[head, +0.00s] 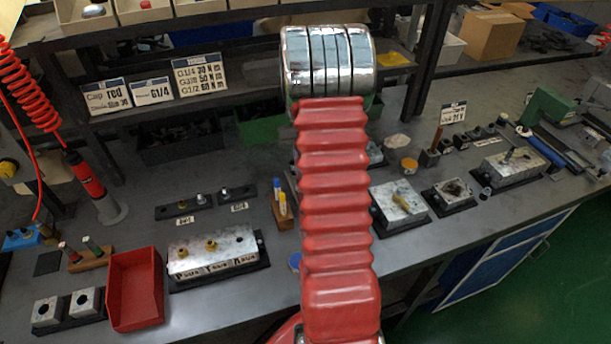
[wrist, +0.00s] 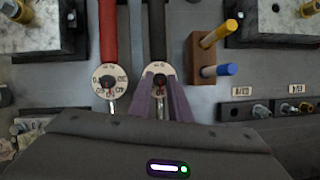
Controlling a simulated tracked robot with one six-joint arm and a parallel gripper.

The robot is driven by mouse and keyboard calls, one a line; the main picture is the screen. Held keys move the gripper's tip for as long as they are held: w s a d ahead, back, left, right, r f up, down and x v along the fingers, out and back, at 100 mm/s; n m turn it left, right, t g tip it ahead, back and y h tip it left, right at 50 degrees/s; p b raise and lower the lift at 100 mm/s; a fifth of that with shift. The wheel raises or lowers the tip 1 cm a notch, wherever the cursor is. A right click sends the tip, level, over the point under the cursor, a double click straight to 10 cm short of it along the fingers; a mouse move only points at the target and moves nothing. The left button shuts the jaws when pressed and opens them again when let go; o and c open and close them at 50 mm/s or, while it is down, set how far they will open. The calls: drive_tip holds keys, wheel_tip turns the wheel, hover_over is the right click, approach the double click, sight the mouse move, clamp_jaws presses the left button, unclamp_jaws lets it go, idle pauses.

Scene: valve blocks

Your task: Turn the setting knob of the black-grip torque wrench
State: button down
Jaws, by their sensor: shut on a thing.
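The black-grip torque wrench (wrist: 157,35) lies at the middle top of the wrist view, with a round pale dial (wrist: 149,73) at its near end. My gripper (wrist: 160,82) reaches over this dial, its two purple fingers shut on the setting knob at the dial's centre. The fingers hide most of the knob. A red-grip torque wrench (wrist: 108,30) lies to the left with its own dial (wrist: 109,80), apart from my fingers. In the head view my red arm hides the wrenches and my gripper.
A wooden block (wrist: 202,60) holding yellow and blue handled tools stands right of the wrenches; it also shows in the head view (head: 286,214). A metal valve block (head: 215,252) and a red bin (head: 137,290) are on the bench to the left. Label signs (head: 198,75) stand behind.

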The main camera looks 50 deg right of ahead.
drive_tip(key=c, duration=1.6)
unclamp_jaws()
drive_tip(key=shift+c, duration=0.2)
drive_tip(key=v, duration=1.3)
drive_tip(key=shift+w+r, duration=0.2)
drive_tip(key=shift+r, duration=0.05)
drive_tip(key=shift+d, duration=0.1)
